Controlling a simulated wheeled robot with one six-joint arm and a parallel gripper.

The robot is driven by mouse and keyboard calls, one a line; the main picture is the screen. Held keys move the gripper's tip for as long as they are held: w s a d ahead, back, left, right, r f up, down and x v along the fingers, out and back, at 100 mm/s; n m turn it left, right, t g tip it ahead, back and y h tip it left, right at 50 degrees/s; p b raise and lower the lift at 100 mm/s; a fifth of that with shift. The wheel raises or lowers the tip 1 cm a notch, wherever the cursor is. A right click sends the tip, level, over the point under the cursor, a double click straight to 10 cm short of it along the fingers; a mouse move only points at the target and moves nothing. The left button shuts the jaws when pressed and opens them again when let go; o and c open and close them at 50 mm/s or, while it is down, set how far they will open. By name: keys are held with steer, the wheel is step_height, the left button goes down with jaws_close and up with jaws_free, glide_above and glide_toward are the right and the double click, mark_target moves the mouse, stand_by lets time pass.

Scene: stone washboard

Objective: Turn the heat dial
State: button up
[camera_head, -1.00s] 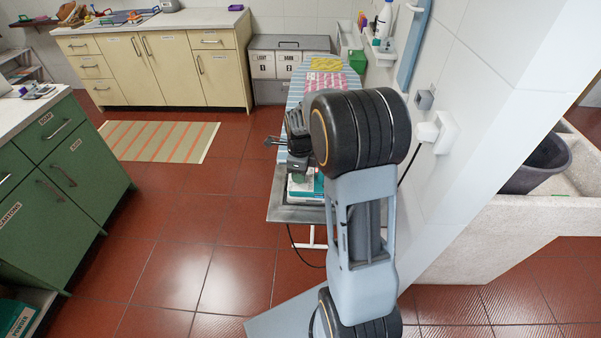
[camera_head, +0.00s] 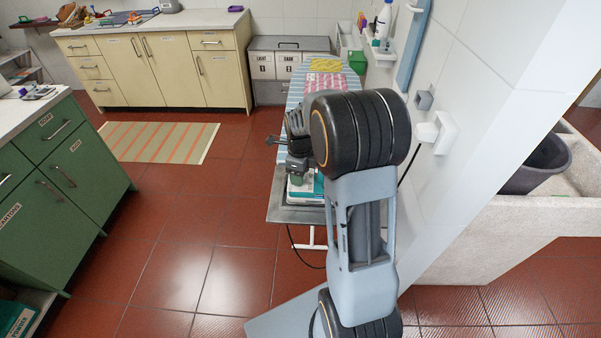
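A white and teal appliance (camera_head: 314,188), which looks like an iron or its base, sits on the grey near end of the ironing board (camera_head: 281,213). I cannot make out a heat dial on it; that part is small and partly hidden by my arm. My gripper (camera_head: 297,174) is small and dark in this view, just above the appliance's left side. It overlaps the appliance in the picture, and I cannot tell whether they touch. Its fingers are too unclear to tell open from shut.
The tiled wall with a white plug (camera_head: 437,132) is close on the right. A cord hangs below the board. A green cabinet (camera_head: 62,175) stands left; the red floor between is clear.

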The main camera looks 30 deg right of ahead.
steer(key=shift+o, duration=0.4)
steer(key=shift+r, duration=0.35)
step_height(320, 180, up, 13)
stand_by(0.6)
